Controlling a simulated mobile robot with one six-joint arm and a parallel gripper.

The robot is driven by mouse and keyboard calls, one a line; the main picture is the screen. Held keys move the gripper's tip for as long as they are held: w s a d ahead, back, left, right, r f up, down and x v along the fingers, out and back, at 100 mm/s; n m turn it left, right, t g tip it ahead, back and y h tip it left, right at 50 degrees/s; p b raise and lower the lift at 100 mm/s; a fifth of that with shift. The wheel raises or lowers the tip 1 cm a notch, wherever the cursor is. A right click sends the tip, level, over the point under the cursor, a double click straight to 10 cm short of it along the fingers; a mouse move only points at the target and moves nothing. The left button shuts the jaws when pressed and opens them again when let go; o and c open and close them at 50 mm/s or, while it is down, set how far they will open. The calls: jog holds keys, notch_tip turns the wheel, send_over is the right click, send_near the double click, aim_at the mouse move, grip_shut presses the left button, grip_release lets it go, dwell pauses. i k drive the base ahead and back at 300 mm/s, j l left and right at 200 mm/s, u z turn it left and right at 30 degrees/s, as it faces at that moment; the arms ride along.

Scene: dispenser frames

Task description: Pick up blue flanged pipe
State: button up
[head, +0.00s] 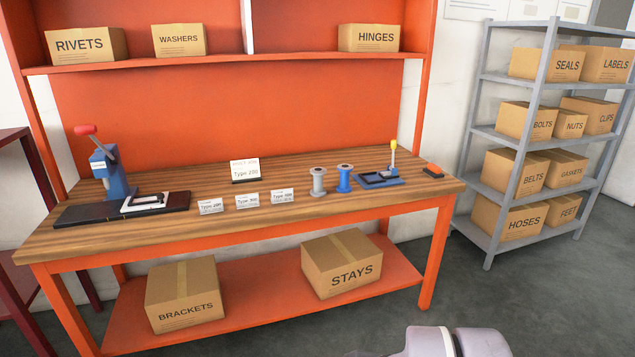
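The blue flanged pipe (344,180) stands upright on the wooden top of the orange workbench (110,219), right of the middle. A similar grey flanged pipe (318,183) stands upright close to its left, with a small gap between them. Nothing hides the blue pipe. My gripper is not visible. Only a pale rounded part, which seems to be mine, shows at the bottom edge, well apart from the pipe.
A blue fixture with a yellow-topped lever (383,178) is right of the pipe. Small label cards (247,199) stand to the left. A blue press with a red handle (104,167) is far left. A grey rack (548,75) with boxes stands right. Floor is clear in front.

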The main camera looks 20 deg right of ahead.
aim_at(344, 169)
jog(key=i+z, duration=0.45)
jog(key=i+j+z, duration=0.2)
jog(key=i+z, duration=0.25)
jog(key=i, duration=0.25)
jog(key=i+j+z, duration=1.35)
jog(key=j, duration=0.3)
jog(key=k, duration=0.05)
